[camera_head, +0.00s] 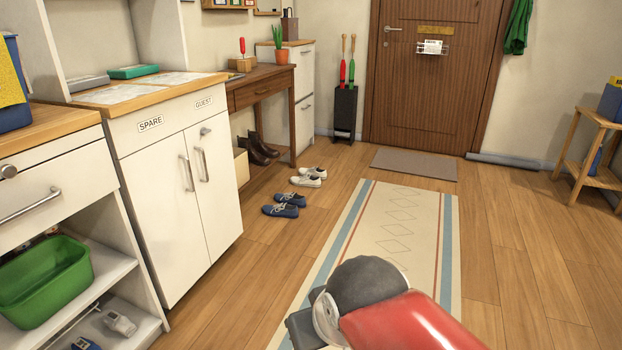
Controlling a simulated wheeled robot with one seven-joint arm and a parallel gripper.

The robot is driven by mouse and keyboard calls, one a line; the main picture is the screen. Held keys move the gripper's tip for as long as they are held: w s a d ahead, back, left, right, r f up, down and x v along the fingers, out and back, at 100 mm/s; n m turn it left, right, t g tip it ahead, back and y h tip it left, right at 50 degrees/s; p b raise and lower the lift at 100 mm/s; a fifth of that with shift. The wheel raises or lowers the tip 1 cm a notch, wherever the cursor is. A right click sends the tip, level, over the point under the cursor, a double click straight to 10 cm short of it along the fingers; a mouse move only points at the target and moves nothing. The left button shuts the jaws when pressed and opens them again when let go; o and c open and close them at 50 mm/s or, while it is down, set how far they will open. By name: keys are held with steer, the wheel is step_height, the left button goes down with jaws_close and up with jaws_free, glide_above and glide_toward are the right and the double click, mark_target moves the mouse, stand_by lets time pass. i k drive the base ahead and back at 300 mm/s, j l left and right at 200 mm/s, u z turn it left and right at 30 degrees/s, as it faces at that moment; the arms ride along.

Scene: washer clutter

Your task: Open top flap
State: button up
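A white cabinet (173,190) stands at the left with two doors, each with an upright metal handle. Above the doors runs a white front panel (175,117) labelled SPARE and GUEST, with a small metal knob or lock (205,131) near its right lower side. The panel looks closed, flush with the front; I cannot tell whether it is the flap. No other clear flap shows. My red arm with its grey joint reaches in at the bottom right, over the rug and apart from the cabinet. My gripper's fingers do not show.
A white drawer unit (55,180) with a green tub (45,282) on its open shelf stands at the near left. Blue shoes (285,205) and white shoes (309,177) lie on the floor beyond the cabinet.

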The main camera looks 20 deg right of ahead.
mark_target(302, 56)
steer(key=i+l+z, duration=0.35)
steer(key=i, duration=0.25)
steer(key=i+l+z, duration=0.35)
steer(key=i, duration=0.25)
steer(key=i+z, duration=0.35)
steer(key=i, duration=2.65)
steer(key=j, duration=0.1)
